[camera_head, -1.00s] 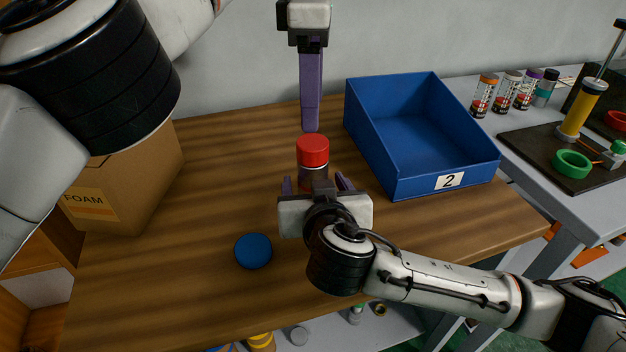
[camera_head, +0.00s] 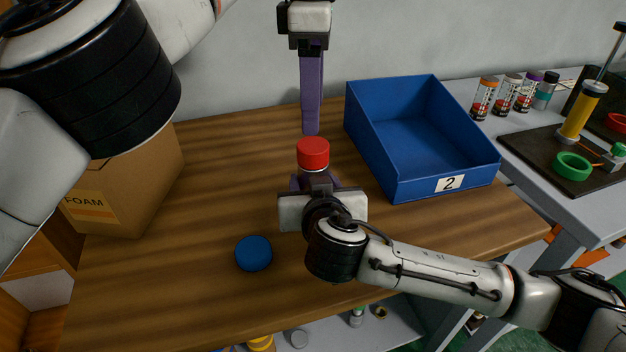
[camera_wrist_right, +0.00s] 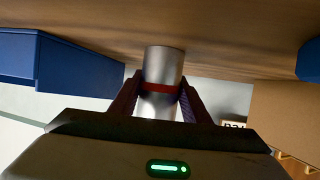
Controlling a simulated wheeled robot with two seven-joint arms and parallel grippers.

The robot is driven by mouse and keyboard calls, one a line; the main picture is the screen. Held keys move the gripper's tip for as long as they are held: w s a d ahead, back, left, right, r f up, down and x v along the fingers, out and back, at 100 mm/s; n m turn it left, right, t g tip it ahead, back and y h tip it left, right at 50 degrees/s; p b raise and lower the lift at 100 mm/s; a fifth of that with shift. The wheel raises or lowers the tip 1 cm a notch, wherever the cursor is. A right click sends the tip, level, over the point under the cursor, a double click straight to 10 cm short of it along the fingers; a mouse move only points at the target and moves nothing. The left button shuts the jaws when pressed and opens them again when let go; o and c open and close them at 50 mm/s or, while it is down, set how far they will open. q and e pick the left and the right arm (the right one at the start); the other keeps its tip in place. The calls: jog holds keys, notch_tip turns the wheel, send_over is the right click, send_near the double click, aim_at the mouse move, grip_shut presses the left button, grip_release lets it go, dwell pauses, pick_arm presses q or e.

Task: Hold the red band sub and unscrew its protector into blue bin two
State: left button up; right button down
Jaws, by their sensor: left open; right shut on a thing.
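The sub, a metal cylinder with a red band (camera_wrist_right: 162,86), is upright between the purple fingers of my right gripper (camera_wrist_right: 161,95), which is shut on it around the band. Whether its base touches the table I cannot tell. In the head view its red protector (camera_head: 313,152) tops it, above the right gripper (camera_head: 317,183), which hides the body. My left gripper (camera_head: 311,128) points down, open and empty, just behind and above the protector; its fingers overlap in this view. Blue bin two (camera_head: 400,180), labelled 2, stands right of the sub and looks empty; it also shows in the right wrist view (camera_wrist_right: 60,62).
A blue disc (camera_head: 253,253) lies on the wooden table (camera_head: 215,190), front left of the sub. A cardboard FOAM box (camera_head: 130,190) stands at the left. A grey side table at right holds several capped tubes (camera_head: 505,92) and a dark board with a green ring (camera_head: 572,166).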

aim_at(313, 144)
pick_arm(q)
jog(key=shift+f, duration=0.1)
jog(key=shift+f, duration=3.9)
jog(key=shift+c, duration=0.5)
jog(key=c, duration=1)
jog(key=n, duration=0.2)
jog(key=shift+n, duration=0.4)
jog(key=n, duration=0.5)
jog(key=shift+r, duration=0.1)
jog(key=shift+r, duration=1.05)
